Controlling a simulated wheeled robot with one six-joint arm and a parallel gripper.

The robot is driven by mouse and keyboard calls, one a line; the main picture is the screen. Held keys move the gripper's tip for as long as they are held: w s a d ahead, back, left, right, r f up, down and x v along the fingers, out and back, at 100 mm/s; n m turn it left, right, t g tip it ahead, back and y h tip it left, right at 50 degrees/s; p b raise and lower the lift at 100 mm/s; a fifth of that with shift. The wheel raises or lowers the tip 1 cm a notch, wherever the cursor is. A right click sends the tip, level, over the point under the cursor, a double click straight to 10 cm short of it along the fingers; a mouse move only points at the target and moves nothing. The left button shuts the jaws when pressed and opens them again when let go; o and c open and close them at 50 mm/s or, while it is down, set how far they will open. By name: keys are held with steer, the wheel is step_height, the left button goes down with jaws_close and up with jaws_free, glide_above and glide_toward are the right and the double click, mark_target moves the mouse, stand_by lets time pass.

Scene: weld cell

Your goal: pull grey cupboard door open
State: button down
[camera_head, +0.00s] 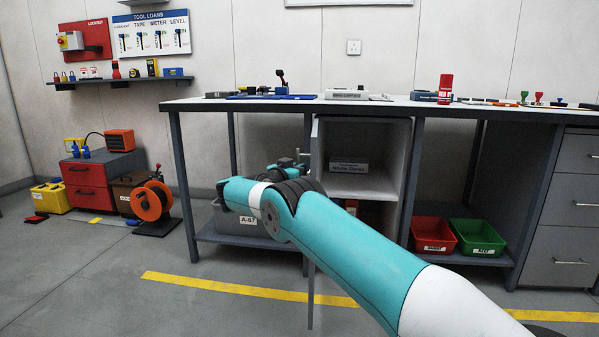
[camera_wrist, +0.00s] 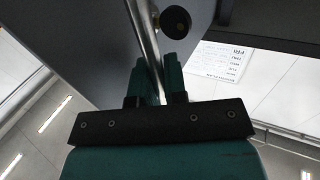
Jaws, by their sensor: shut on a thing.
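The grey cupboard under the workbench stands open, showing its pale inside shelf (camera_head: 365,188). Its door is seen nearly edge-on as a thin grey strip (camera_head: 311,295), swung out towards me at the cupboard's left side. In the wrist view the door panel (camera_wrist: 75,45) fills the upper left, with a metal bar handle (camera_wrist: 146,30) running down it. My gripper (camera_wrist: 157,72) has its two teal fingers shut around the bar. In the head view my gripper (camera_head: 288,166) is partly hidden behind my arm.
A labelled box (camera_head: 349,165) sits on the cupboard shelf. A grey bin (camera_head: 228,222) stands left under the bench, red (camera_head: 433,236) and green (camera_head: 478,238) bins right. An orange cable reel (camera_head: 150,203) stands on the floor at left. Floor before the bench is clear, with a yellow line.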

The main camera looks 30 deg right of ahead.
steer(key=shift+w+a+r+m+g, duration=0.2)
steer(key=shift+w+a+m+g, duration=0.1)
steer(key=shift+a, duration=0.15)
steer(key=shift+a, duration=0.15)
steer(key=c, duration=1.2)
jaws_free()
steer(key=shift+a, duration=0.15)
steer(key=shift+f, duration=0.1)
